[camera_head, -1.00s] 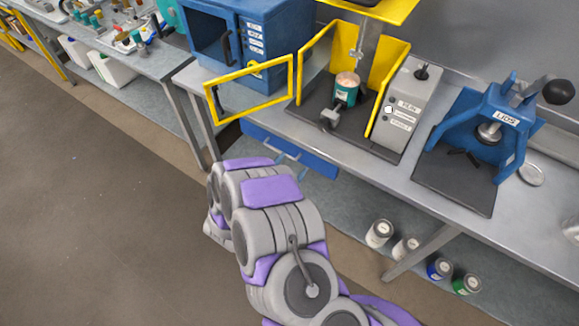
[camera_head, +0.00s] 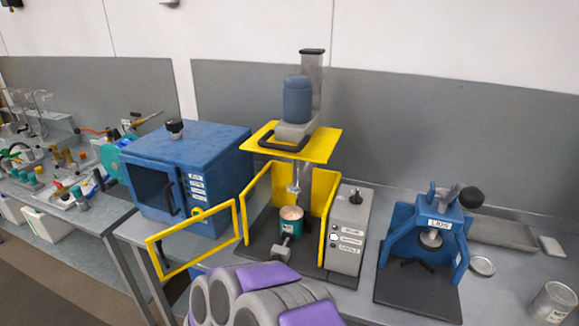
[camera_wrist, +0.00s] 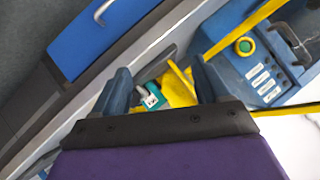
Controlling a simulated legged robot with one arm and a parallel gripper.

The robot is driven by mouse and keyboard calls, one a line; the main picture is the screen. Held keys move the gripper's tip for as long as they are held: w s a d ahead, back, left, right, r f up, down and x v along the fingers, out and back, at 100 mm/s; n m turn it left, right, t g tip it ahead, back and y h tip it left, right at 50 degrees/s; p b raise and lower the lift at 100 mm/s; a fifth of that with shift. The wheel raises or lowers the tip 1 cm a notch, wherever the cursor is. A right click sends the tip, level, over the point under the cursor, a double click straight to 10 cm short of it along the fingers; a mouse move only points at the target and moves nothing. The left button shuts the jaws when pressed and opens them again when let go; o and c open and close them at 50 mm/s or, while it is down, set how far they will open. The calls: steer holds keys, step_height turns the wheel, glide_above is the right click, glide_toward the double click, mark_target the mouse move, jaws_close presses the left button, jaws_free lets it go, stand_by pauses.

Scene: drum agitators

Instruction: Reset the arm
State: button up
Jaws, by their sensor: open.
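My arm (camera_head: 265,300), grey with purple panels, shows folded at the bottom middle of the head view, in front of the bench. My gripper (camera_wrist: 160,82) shows in the wrist view with its two dark blue fingers apart and nothing between them. It does not show in the head view. Beyond the fingers, in the wrist view, are a teal can (camera_wrist: 153,97) and yellow guard panels (camera_wrist: 177,88), apart from the fingers as far as I can tell.
The drum agitator (camera_head: 297,130) with yellow guards stands mid-bench, a teal can (camera_head: 291,225) inside. A blue press (camera_head: 428,235) stands right. A blue drawer (camera_wrist: 90,30) is below the bench.

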steer(key=s+d+r+n+g+y, duration=0.2)
steer(key=s+r+n+g+y, duration=0.15)
steer(key=r, duration=0.35)
steer(key=s+d+r+n+g+y, duration=0.2)
steer(key=s+r+g, duration=0.15)
steer(key=r, duration=0.35)
steer(key=s+d+r+g+h, duration=0.2)
steer(key=s+d+g+h, duration=0.1)
steer(key=s+d, duration=1.1)
steer(key=s+d+r+n+g+h, duration=0.1)
steer(key=s+d+r+g+h, duration=0.1)
steer(key=s+d, duration=1.3)
steer(key=shift+d+r+g+h, duration=0.35)
steer(key=shift+g+h, duration=0.2)
steer(key=shift+g, duration=0.35)
